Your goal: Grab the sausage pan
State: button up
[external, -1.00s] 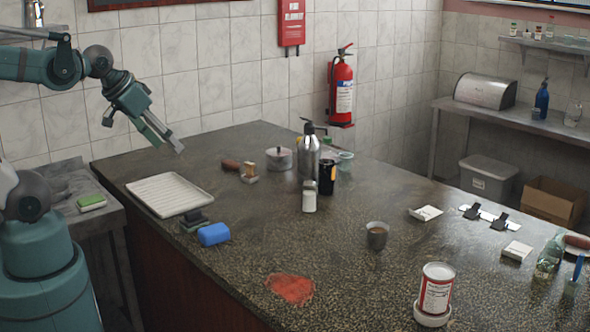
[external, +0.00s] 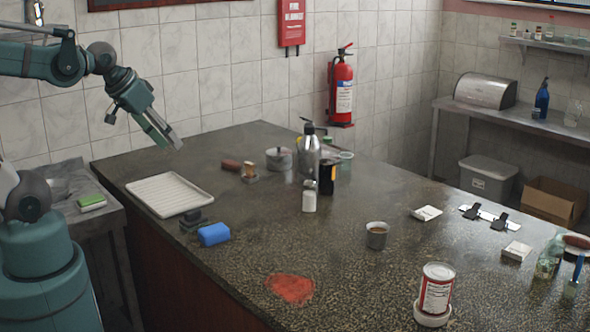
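A small round grey metal pan (external: 279,159) with a lid-like top stands on the dark counter toward the back, near the tiled wall. A reddish-brown, handle-like piece (external: 231,164) lies to its left; I cannot tell whether it belongs to the pan. No sausage can be made out for sure. My gripper (external: 173,146) hangs in the air at the upper left, over the back left of the counter, tilted down to the right. Its two fingers look apart, with nothing between them. It is well to the left of the pan and apart from it.
A white ribbed tray (external: 170,194) lies below my gripper. A small brown-topped item (external: 249,172) sits just before the pan. A tall metal flask (external: 308,154) and a dark bottle (external: 327,177) stand to its right. A blue block (external: 214,234) lies nearer. The counter's middle is mostly clear.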

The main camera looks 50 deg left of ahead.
jog(key=w+a+r+n+g, duration=0.1)
jog(key=w+a+r+n, duration=0.15)
jog(key=w, duration=0.35)
jog(key=w+a+r+n+g, duration=0.1)
jog(key=w+n, duration=0.2)
jog(key=w, duration=0.3)
jog(key=n+g+h, duration=0.4)
jog(key=n+h, duration=0.1)
jog(key=n, duration=0.9)
send_over(249, 163)
jog(key=a, duration=0.3)
notch_tip(249, 163, down, 24)
jog(key=shift+m+y, duration=0.25)
jog(key=shift+y, duration=0.05)
jog(key=shift+x, duration=1.2)
jog(key=shift+d, duration=0.1)
jog(key=shift+s+p+x, duration=0.2)
jog(key=shift+p+x, duration=0.25)
jog(key=shift+x, duration=2.1)
